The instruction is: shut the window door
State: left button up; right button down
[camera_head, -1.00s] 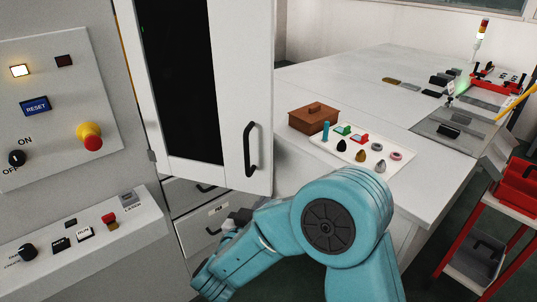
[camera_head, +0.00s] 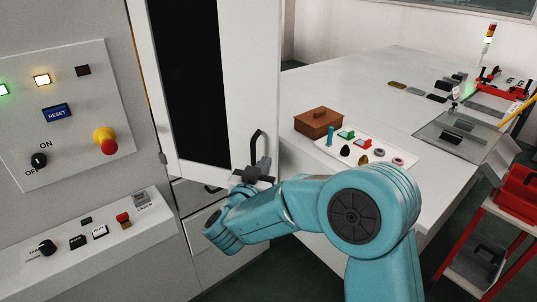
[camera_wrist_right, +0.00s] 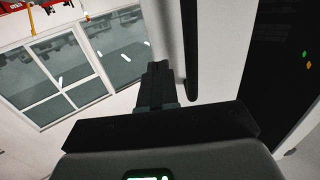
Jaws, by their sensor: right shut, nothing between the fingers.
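The window door (camera_head: 258,80) is a white-framed panel with a dark pane (camera_head: 198,85), and it stands open from the grey cabinet. Its black handle (camera_head: 257,146) is on the right part of the frame. My right gripper (camera_head: 264,164) is at the lower end of the handle, with its fingers together and nothing held. In the right wrist view the shut fingers (camera_wrist_right: 158,75) point up beside the dark handle bar (camera_wrist_right: 191,50), on its left. I cannot tell whether they touch it. My left gripper is not in view.
A grey control panel (camera_head: 60,120) with buttons is on the left, above a lower button console (camera_head: 90,240). Drawers (camera_head: 215,215) sit below the door. A white table (camera_head: 350,85) on the right holds a brown box (camera_head: 318,122) and a tray of small parts (camera_head: 372,163).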

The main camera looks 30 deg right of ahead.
aim_at(273, 152)
jog(key=shift+p+x, duration=0.35)
jog(key=shift+x, duration=0.9)
jog(key=shift+w+d, duration=0.35)
jog(key=shift+d, duration=0.05)
jog(key=shift+s, duration=0.1)
